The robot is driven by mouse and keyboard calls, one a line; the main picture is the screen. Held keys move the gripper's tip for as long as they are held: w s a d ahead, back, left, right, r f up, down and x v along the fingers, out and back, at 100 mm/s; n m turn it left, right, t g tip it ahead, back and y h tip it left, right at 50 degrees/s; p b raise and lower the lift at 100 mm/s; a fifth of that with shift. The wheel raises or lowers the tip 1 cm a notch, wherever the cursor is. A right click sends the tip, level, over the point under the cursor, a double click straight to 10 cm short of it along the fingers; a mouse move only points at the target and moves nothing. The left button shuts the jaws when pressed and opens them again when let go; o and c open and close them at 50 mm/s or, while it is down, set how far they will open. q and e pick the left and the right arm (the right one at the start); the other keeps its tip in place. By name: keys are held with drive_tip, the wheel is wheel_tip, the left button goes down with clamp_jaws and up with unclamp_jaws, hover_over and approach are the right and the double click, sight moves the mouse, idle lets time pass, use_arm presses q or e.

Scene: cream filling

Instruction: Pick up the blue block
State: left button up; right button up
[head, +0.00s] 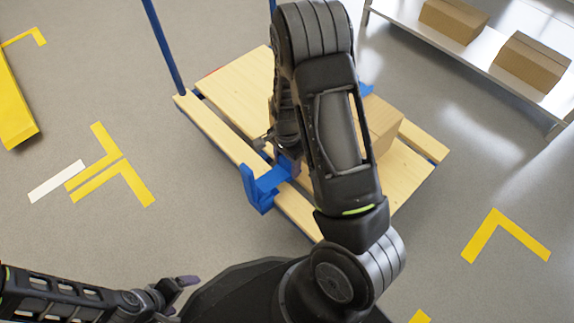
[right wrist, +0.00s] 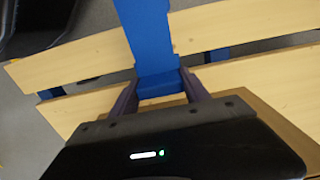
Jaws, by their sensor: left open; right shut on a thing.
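The blue block (head: 263,186) is a bracket-shaped piece at the near-left side of the wooden-topped cart (head: 222,139). My right gripper (head: 289,164) reaches down to it, partly hidden behind my right arm. In the right wrist view, the blue block (right wrist: 157,62) lies between the two fingers of my right gripper (right wrist: 160,92), which are shut on it. Whether it touches the planks is unclear. My left gripper (head: 178,294) is open and empty at the lower left, over the floor and well apart from the block.
A cardboard box (head: 382,120) sits on the cart behind my right arm. Blue posts (head: 163,45) rise at the cart's far side. A metal shelf (head: 480,58) with boxes stands at the upper right. A yellow object (head: 14,112) lies at the left.

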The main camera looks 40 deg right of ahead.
sight(287, 161)
wheel_tip(287, 161, up, 7)
drive_tip(key=p, duration=0.3)
drive_tip(key=shift+r, duration=0.1)
idle(0.7)
